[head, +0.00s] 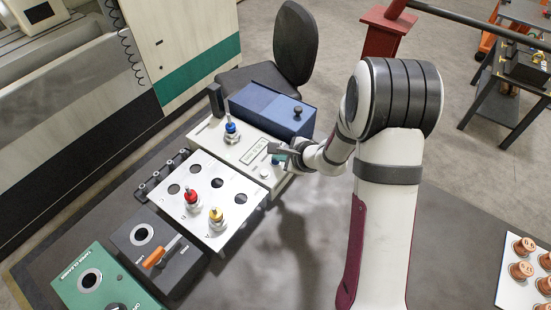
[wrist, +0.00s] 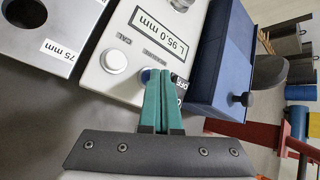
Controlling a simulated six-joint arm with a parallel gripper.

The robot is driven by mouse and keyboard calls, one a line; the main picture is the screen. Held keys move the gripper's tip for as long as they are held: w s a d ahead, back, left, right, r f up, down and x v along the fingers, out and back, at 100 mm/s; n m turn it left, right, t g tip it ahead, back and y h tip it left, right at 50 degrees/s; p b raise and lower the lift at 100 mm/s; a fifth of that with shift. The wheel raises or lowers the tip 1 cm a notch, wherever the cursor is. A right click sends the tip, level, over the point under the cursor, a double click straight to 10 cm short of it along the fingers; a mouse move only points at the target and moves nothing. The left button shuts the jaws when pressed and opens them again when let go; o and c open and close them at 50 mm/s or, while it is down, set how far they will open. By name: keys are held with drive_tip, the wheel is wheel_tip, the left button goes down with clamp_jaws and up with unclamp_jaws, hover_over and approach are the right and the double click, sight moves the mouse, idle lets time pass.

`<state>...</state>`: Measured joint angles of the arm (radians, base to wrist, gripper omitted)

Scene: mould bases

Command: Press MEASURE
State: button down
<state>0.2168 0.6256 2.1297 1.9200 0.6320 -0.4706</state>
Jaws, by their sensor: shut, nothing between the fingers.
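The measuring device is a white box (wrist: 118,82) with a display (wrist: 160,33) that reads L 95.0 mm in the wrist view. The display (head: 252,150) also shows in the head view. A round white CAL button (wrist: 114,61) sits on its panel. The blue MEASURE button (wrist: 146,75) is largely covered by my fingertips. My gripper (wrist: 163,74) is shut and empty, its teal fingers together at the button. I cannot tell whether they touch it. In the head view my gripper (head: 279,157) is over the panel's right part.
A blue box with a black knob (head: 270,108) stands behind the panel. A blue-topped tool (head: 232,129) stands on the device. In front is a white plate with holes (head: 187,165), holding a red-topped (head: 191,197) and a yellow-topped tool (head: 216,217). Bare table lies to the right.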

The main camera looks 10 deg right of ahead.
sight(278, 165)
drive_tip(key=shift+r, duration=0.75)
drive_tip(key=shift+r, duration=2.5)
